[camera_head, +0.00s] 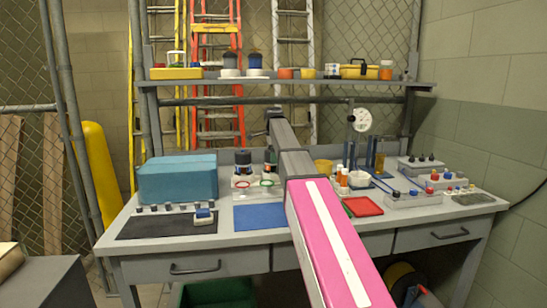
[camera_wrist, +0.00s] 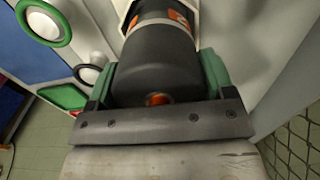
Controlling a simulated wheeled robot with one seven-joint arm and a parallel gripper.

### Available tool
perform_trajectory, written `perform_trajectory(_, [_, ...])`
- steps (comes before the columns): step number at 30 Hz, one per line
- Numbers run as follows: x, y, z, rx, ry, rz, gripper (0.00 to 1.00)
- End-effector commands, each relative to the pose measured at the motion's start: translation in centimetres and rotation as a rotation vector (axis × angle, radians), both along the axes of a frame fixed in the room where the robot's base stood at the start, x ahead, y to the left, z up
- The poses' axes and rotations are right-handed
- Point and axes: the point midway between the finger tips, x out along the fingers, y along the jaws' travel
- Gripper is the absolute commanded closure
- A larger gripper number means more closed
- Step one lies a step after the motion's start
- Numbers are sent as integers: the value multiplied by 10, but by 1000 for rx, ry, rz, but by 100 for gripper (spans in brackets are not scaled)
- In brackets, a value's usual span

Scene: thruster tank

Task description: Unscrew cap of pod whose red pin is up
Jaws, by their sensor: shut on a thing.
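In the wrist view my gripper (camera_wrist: 157,78) is shut on a dark grey cap (camera_wrist: 150,60), with a green pad on each side of it. A small orange-red pin (camera_wrist: 158,99) shows at the cap's near end, close to the palm. Orange marks show on the dark body beyond the cap. In the head view a dark-topped pod (camera_head: 241,163) stands at the clear stand in the middle of the bench. Another dark shape (camera_head: 271,156) is right of it, beside my arm; I cannot tell its details. My gripper is not clear in the head view.
A large teal box (camera_head: 177,179) stands left of the pods, behind a black mat (camera_head: 165,226). A blue mat (camera_head: 259,217) lies in front. A red tray (camera_head: 362,207), small bottles and button boxes are at right. A shelf (camera_head: 285,84) runs above.

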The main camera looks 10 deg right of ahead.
Motion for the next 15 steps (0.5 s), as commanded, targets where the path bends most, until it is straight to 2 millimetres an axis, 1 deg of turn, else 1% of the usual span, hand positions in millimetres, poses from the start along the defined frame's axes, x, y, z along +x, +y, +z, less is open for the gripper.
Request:
perform_trajectory(10, [0, 0, 0, 0, 0, 20, 45])
perform_trajectory(15, [0, 0, 0, 0, 0, 182, 45])
